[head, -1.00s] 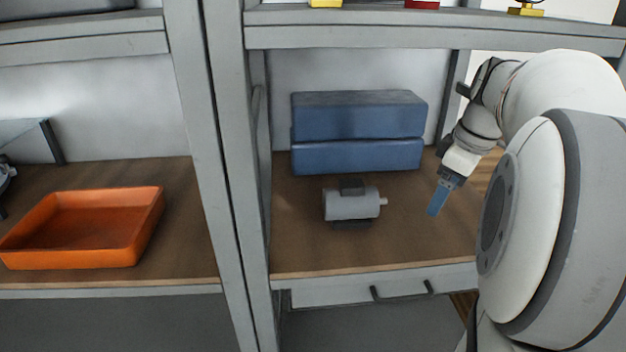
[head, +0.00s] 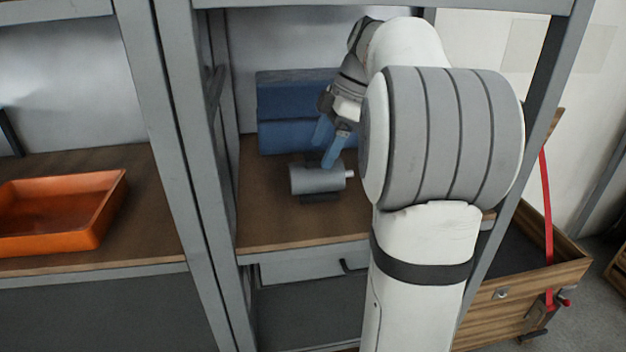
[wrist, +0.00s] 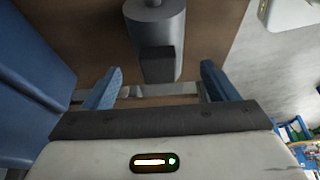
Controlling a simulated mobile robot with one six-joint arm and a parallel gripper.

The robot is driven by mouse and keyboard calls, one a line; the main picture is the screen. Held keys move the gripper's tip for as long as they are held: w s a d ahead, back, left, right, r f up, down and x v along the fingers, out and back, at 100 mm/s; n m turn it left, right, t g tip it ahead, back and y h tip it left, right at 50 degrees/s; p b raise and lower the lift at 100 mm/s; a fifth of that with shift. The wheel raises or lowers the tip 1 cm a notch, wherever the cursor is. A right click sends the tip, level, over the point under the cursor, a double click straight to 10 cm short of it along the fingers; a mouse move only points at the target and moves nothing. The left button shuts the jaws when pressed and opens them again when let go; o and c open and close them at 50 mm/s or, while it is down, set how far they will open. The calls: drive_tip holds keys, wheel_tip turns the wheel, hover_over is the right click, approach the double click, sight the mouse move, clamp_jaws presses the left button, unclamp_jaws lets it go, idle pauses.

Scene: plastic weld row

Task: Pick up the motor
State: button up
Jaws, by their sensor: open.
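The grey cylindrical motor (head: 316,180) lies on its side on the brown wooden shelf, its short shaft pointing right. In the wrist view the motor (wrist: 157,22) shows with its dark box (wrist: 157,64) toward my gripper. My gripper (head: 326,147) is over the motor's top in the head view, its blue fingers pointing down. Whether a finger touches the motor cannot be told.
Two stacked blue blocks (head: 288,137) stand close behind the motor. A grey rack post (head: 180,150) rises to the left, with an orange tray (head: 88,232) on the shelf beyond it. A drawer (head: 305,265) is under the shelf edge. A wooden crate (head: 535,290) stands at right.

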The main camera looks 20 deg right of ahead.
sight(314, 173)
drive_tip(key=b+x, duration=0.2)
drive_tip(key=x, duration=0.5)
drive_tip(key=shift+d+f+b, duration=0.1)
drive_tip(key=shift+f+b, duration=0.05)
drive_tip(key=shift+b, duration=0.2)
drive_tip(key=shift+c, duration=0.2)
clamp_jaws()
idle(0.4)
